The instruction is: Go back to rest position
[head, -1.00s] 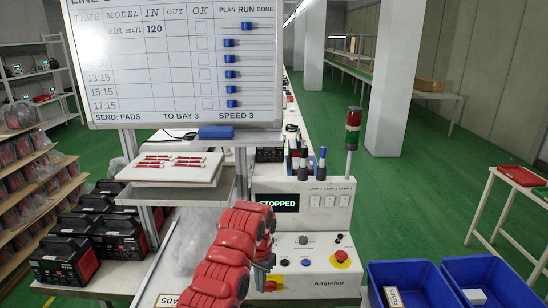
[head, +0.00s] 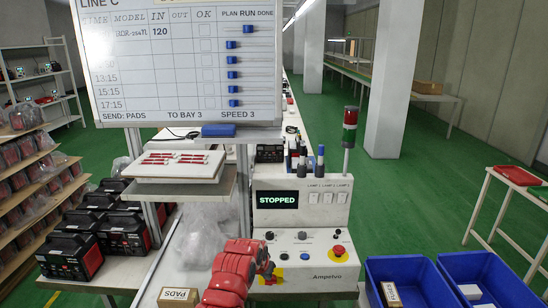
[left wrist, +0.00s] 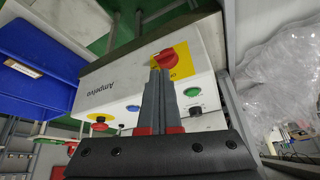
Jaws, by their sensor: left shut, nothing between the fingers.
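My left arm is red and comes in at the bottom of the head view, with its left gripper (head: 268,272) low at the left front of the Ampelvo control box (head: 335,284). In the left wrist view the left gripper (left wrist: 161,72) is shut, its grey fingers together and empty. The fingers overlap the red rotary switch on its yellow plate (left wrist: 172,60) in that view; whether they touch it I cannot tell. The box's display (head: 277,199) reads STOPPED. My right gripper is not in view.
A red stop button (head: 338,249) sits on the box. Blue bins (head: 405,268) stand to its right. A white tray (head: 172,164) with red-and-white parts, clear plastic wrap (head: 197,238) and a PADS box (head: 178,296) are on the left. Green floor lies open beyond.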

